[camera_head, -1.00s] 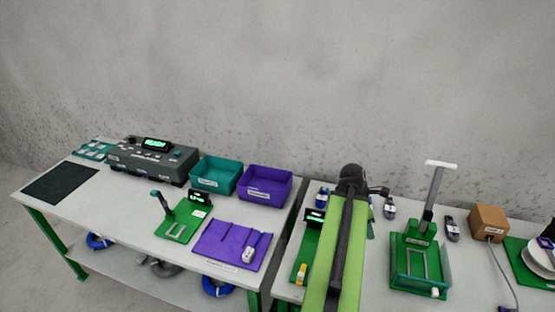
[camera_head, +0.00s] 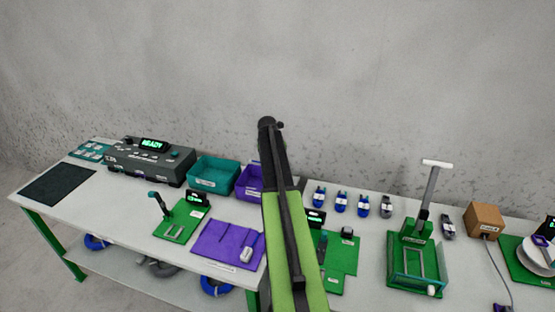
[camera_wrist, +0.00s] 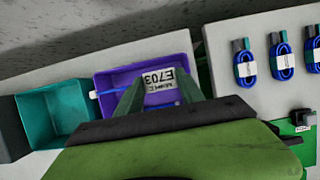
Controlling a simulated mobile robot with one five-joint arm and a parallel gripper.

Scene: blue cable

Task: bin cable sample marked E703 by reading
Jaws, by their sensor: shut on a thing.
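My gripper (camera_wrist: 160,92) shows in the wrist view with its two green fingers shut on a cable sample. The sample's white tag (camera_wrist: 157,80) reads E703, upside down, and a bit of blue cable (camera_wrist: 105,92) sticks out to the left of the fingers. Behind the held sample is the purple bin (camera_wrist: 106,78); I cannot tell how high above it the sample is. In the head view the purple bin (camera_head: 244,181) is partly hidden by my arm, and the gripper is not clearly visible. The teal bin (camera_head: 215,174) stands to its left; it also shows in the wrist view (camera_wrist: 48,117).
Several tagged cable bundles (camera_head: 341,201) lie at the back of the right table. A dark tester (camera_head: 150,160) reading READY stands left of the bins. A purple mat (camera_head: 225,244) lies in front of them. A green press (camera_head: 415,262) and brown box (camera_head: 485,220) stand right.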

